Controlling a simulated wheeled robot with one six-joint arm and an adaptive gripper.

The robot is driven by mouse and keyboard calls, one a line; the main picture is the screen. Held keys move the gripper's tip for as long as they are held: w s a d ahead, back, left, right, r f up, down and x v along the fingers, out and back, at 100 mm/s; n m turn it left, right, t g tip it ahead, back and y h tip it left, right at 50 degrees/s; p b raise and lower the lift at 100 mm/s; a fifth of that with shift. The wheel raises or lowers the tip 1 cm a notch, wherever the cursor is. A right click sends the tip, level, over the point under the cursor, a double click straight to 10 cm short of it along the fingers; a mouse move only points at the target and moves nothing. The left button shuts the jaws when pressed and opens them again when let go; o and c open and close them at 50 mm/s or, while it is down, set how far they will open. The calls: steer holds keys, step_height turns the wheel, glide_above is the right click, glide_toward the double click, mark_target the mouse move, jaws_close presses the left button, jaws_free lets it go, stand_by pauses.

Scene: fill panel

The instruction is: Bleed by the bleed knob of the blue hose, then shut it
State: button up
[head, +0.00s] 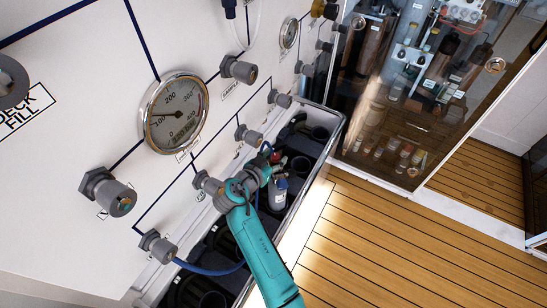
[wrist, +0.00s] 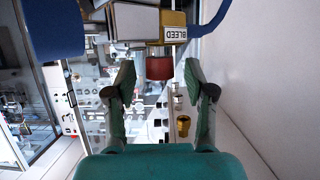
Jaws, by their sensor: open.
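The bleed knob (wrist: 159,67), a short red cylinder, shows in the wrist view under a block with a white BLEED label (wrist: 174,33). My gripper (wrist: 158,82) is open, with one finger on each side of the knob; I see gaps on both sides. Blue hose (wrist: 208,22) curves at the upper right of the wrist view. In the head view a blue hose (head: 205,271) runs from a grey fitting (head: 158,246) on the panel and passes behind my arm.
The white panel carries a round gauge (head: 175,113) and several grey valve knobs, such as one at the left (head: 108,192). An open trough (head: 332,128) with a small bottle (head: 278,193) lies below. Wooden floor (head: 400,240) is clear to the right.

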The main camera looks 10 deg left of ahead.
steer(key=shift+s+a+r, duration=0.15)
steer(key=shift+s, duration=0.15)
steer(key=s+a, duration=0.5)
steer(key=s, duration=0.8)
steer(key=shift+r, duration=0.35)
